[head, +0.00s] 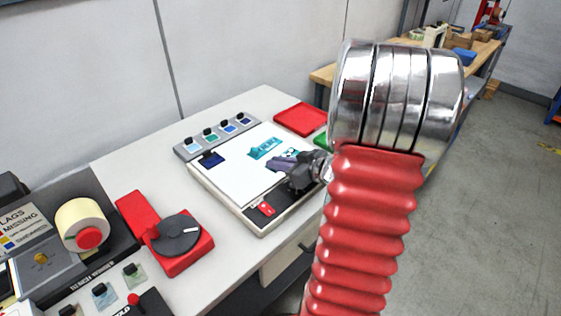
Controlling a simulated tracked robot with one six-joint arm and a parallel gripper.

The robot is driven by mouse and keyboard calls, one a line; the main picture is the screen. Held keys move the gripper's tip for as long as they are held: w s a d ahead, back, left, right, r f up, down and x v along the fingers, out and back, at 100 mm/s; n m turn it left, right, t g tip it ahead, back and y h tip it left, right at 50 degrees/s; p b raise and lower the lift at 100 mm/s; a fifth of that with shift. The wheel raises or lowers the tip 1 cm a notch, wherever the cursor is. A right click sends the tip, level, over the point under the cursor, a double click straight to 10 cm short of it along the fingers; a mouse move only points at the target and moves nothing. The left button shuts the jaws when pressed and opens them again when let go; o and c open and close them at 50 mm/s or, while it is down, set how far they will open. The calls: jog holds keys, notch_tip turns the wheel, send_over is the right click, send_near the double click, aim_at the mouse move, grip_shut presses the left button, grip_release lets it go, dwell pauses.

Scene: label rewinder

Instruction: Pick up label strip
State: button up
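A white board (235,178) lies on the table in the head view. A teal label-like piece (264,148) lies on it near the back. A second, smaller teal piece (291,152) shows just beyond my gripper, partly hidden. A dark blue label (211,160) lies at the board's left edge. I cannot tell which of these is the label strip. My gripper (275,164) is low over the right part of the board, pointing left, close in front of the teal pieces. Its fingers are too small to show any gap or anything held.
A row of small clipped colour swatches (213,138) stands along the board's back edge. A red tray (301,119) is at the back right. A red device with a dark dial (178,240) and a machine with a cream roll (83,222) stand left. Bare table lies between.

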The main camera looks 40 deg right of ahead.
grip_shut()
jog(key=shift+r, duration=0.15)
notch_tip(320, 180, up, 10)
dwell(0.6)
jog(key=shift+w, duration=0.1)
dwell(0.4)
